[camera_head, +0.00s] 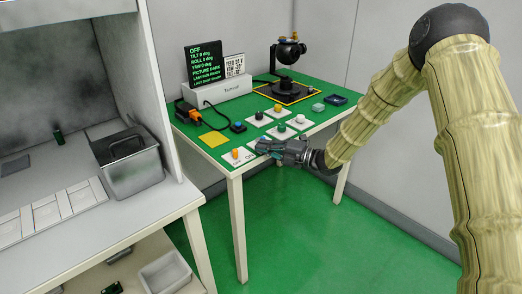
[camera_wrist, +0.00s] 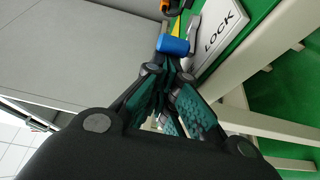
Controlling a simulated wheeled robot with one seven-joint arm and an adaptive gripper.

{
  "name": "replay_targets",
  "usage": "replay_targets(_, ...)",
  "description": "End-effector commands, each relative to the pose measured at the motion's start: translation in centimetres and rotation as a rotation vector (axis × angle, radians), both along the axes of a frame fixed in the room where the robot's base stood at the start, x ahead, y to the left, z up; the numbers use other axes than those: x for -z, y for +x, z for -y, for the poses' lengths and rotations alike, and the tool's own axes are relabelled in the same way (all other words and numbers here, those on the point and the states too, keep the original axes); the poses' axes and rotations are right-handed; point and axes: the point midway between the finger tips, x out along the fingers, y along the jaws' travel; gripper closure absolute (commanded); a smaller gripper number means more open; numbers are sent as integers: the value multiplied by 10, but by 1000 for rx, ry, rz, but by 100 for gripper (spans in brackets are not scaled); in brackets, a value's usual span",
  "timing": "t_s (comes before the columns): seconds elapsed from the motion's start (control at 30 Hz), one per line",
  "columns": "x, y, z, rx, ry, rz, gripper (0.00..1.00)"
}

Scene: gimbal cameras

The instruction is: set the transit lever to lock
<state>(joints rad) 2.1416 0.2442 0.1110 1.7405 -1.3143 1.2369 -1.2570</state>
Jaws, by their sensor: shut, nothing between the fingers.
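In the wrist view, a blue knob (camera_wrist: 173,45) sits just beyond my fingertips, beside a grey metal bar (camera_wrist: 194,32); together they look like the transit lever. A white plate reading LOCK (camera_wrist: 220,33) lies right next to the bar. My gripper (camera_wrist: 168,72) is shut and empty, its tips close to the blue knob; I cannot tell whether they touch it. In the head view my gripper (camera_head: 262,146) is at the front edge of the green-topped table (camera_head: 210,150). The lever is not clear there, hidden by or near the gripper.
An orange switch on an OFF/ON plate (camera_head: 236,154) stands left of my gripper. Several button plates, including a white button (camera_head: 300,119), lie behind it. A display (camera_head: 205,64) and gimbal camera (camera_head: 288,52) stand at the back. A grey bin (camera_head: 130,170) is on the left bench.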

Motion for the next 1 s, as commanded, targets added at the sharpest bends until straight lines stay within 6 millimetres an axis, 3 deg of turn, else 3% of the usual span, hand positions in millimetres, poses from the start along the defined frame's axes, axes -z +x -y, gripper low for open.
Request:
replay_targets(0.63,2,13,14,-416,-2,1,100)
replay_targets(1.0,0,18,21,-418,0,0,100)
